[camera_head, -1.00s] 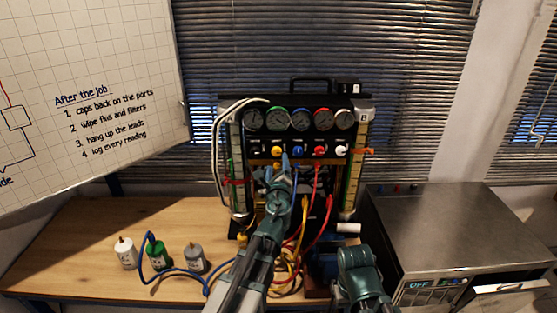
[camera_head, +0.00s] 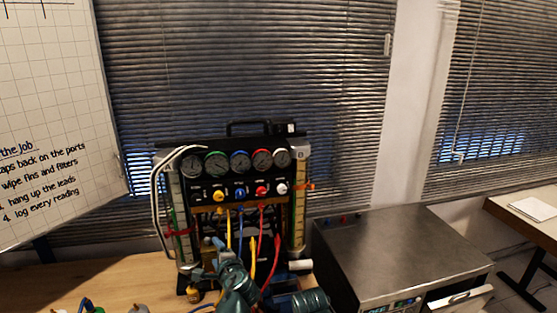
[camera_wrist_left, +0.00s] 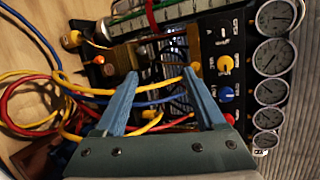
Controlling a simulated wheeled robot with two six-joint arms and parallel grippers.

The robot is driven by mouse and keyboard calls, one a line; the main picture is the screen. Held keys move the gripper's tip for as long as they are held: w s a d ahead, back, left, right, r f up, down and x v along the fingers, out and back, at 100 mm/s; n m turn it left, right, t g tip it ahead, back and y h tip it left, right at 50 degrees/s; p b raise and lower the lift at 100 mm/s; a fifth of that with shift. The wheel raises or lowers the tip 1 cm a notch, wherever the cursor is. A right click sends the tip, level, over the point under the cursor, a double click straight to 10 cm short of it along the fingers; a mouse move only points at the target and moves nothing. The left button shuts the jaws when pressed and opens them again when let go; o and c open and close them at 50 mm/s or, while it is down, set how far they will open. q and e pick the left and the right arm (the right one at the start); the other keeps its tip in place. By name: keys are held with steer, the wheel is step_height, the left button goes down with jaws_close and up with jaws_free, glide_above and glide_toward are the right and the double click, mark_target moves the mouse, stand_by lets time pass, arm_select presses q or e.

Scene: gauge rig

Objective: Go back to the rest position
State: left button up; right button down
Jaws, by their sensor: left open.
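My left gripper (camera_head: 218,243) is low in front of the gauge rig (camera_head: 232,143), below its row of coloured knobs. In the left wrist view the left gripper (camera_wrist_left: 163,66) has its two blue fingers spread apart with nothing held. Yellow, blue and red leads (camera_wrist_left: 145,118) pass behind and between the fingers; I cannot tell if any touches them. A teal part of my right arm shows at the bottom of the head view, but its gripper is not visible.
A metal-topped unit (camera_head: 400,250) with a partly open drawer (camera_head: 460,298) stands right of the rig. The wooden bench (camera_head: 110,280) holds small bottles, cut off at the lower edge. A whiteboard (camera_head: 50,120) is at left, another table (camera_head: 525,222) at far right.

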arm_select(q)
steer(key=s+d+f+n+g+h+b, duration=0.1)
steer(key=s+d+f+n+g+h, duration=0.2)
steer(key=s+d+f+n+g, duration=0.2)
steer(key=s+d+f+n+g+h+b, duration=0.1)
steer(key=s+d+f+n+g+h, duration=0.2)
steer(key=s+d+f, duration=0.8)
steer(key=s+f+n+g, duration=0.1)
steer(key=s+n+g, duration=0.1)
steer(key=s+g, duration=0.2)
steer(key=shift+s+f, duration=0.3)
steer(key=shift+s, duration=0.5)
arm_select(e)
step_height(320, 180, down, 2)
steer(key=shift+f, duration=0.25)
steer(key=shift+a, duration=0.1)
